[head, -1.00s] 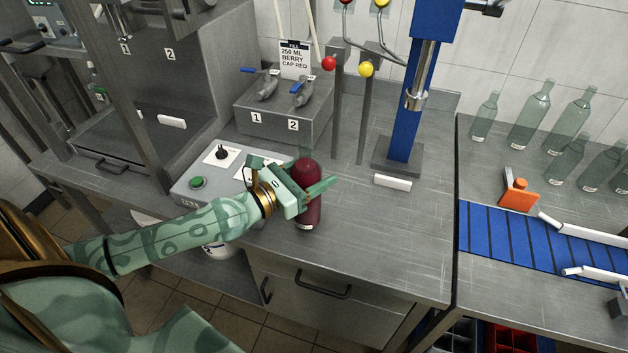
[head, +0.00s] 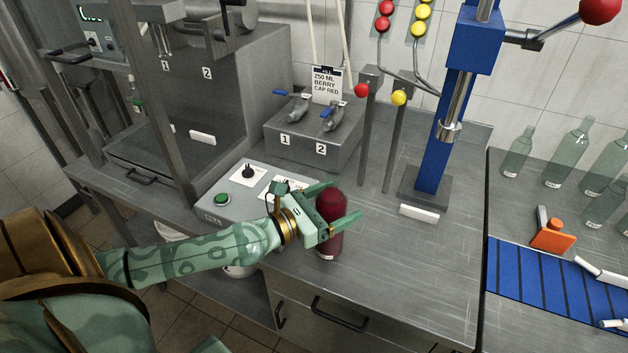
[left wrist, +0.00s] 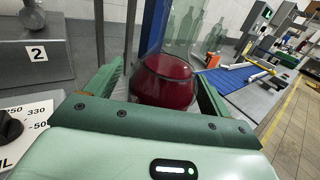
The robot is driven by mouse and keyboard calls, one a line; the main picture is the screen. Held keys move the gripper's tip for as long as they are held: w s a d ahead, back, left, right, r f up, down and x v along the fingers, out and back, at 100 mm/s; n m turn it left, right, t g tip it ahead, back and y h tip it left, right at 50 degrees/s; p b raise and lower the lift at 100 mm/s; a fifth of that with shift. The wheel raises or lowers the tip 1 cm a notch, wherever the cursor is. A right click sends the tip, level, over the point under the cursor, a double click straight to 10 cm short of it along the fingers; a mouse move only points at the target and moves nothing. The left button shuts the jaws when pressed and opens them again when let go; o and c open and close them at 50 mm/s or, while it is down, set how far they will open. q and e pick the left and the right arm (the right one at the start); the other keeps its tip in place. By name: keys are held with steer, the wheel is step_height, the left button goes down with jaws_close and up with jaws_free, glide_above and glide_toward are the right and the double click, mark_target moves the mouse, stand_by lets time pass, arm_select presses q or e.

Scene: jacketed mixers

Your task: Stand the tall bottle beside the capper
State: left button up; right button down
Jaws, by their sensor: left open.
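A bottle (head: 329,244) filled with dark red liquid stands upright on the steel counter. It also shows in the left wrist view (left wrist: 165,80); its neck is hard to make out. My left gripper (head: 336,206) is open, with one finger on each side of the bottle's upper part. Whether the fingers touch the glass cannot be told. The capper, a blue column press (head: 440,150) on a grey base, stands on the counter to the right of the bottle and farther back. A blank white plate (head: 419,212) lies in front of its base. My right gripper is not in view.
A control box with a green button (head: 222,199) is left of the bottle. Right are a blue conveyor (head: 535,275) and several empty bottles (head: 519,152).

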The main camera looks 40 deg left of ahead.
arm_select(q)
steer(key=b+v, duration=0.1)
steer(key=v, duration=1)
steer(key=shift+s, duration=0.25)
